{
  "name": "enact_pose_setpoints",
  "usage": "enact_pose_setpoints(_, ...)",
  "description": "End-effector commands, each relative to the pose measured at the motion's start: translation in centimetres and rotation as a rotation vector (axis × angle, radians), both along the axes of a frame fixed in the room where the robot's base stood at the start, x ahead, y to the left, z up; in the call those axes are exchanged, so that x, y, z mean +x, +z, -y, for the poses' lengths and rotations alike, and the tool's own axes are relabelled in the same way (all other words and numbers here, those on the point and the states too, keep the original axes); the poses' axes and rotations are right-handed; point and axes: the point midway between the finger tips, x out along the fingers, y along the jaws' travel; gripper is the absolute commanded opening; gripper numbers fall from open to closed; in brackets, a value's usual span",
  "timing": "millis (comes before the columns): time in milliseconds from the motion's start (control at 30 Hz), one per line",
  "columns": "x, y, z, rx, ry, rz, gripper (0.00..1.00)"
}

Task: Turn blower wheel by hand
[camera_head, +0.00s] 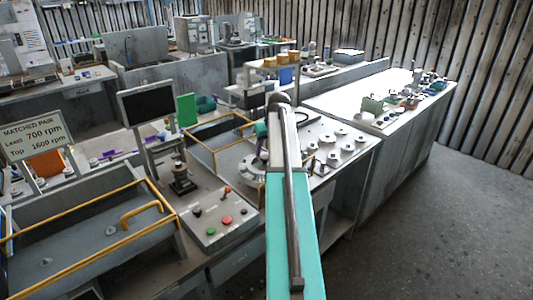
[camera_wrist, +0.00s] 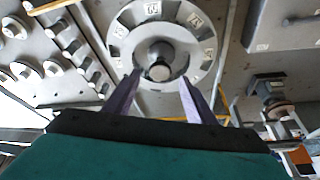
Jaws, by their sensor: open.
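The blower wheel (camera_wrist: 118,38) is a pale grey disc with a ring of number-marked patches and a round hub (camera_wrist: 158,62) at its middle. It fills the upper middle of the wrist view. In the head view, the wheel (camera_head: 249,168) shows beside my arm, which partly hides it. My gripper (camera_wrist: 160,78) is open, with one finger left of the hub and one right of it. The fingers overlap the wheel's near side in the picture. I cannot tell whether they touch it. Nothing is between the fingers except the hub's near end in view.
Yellow rails (camera_head: 213,150) edge the wheel's bay. A control box (camera_head: 212,215) with red and green buttons stands at front left. Several round discs (camera_head: 348,147) stand on the bench at right. A sign (camera_head: 33,143) reads "MATCHED PAIR Least 700 rpm Top 1600 rpm". A dark monitor (camera_head: 148,104) stands behind.

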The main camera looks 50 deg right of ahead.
Motion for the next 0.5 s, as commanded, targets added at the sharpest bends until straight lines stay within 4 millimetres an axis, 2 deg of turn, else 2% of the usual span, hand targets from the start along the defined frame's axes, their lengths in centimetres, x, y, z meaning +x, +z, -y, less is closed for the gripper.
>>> enact_pose_setpoints(233,0.9,-2.2,0.4,0.001,0.0,-0.002,0.5)
enact_pose_setpoints(500,1.2,-3.3,0.6,0.0,0.0,0.0,0.5)
